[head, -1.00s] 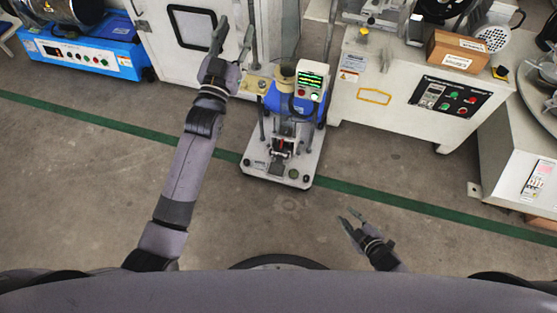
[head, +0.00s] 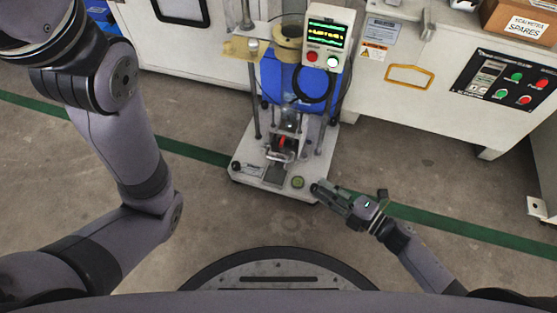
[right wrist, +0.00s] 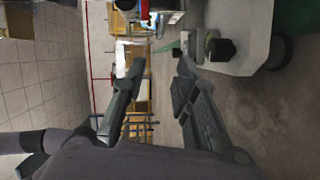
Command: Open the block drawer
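The blue and white tile testing machine (head: 300,80) stands in the middle of the head view. Its pale base plate (head: 242,168) carries a small clamp-like part with a red piece (head: 282,148). I cannot tell which part is the block drawer. My right gripper (head: 330,190) is beside the front right corner of this base, with its fingers pointing left. In the right wrist view its two fingers (right wrist: 156,62) are spread with nothing between them. The base plate (right wrist: 240,20) shows at the upper right there, close to one finger. My left gripper is outside the views.
White cabinets stand behind; the right one has a yellow-framed handle (head: 410,77) and a button panel (head: 505,80). A cardboard box (head: 520,18) sits on top. A green line (head: 440,227) crosses the floor.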

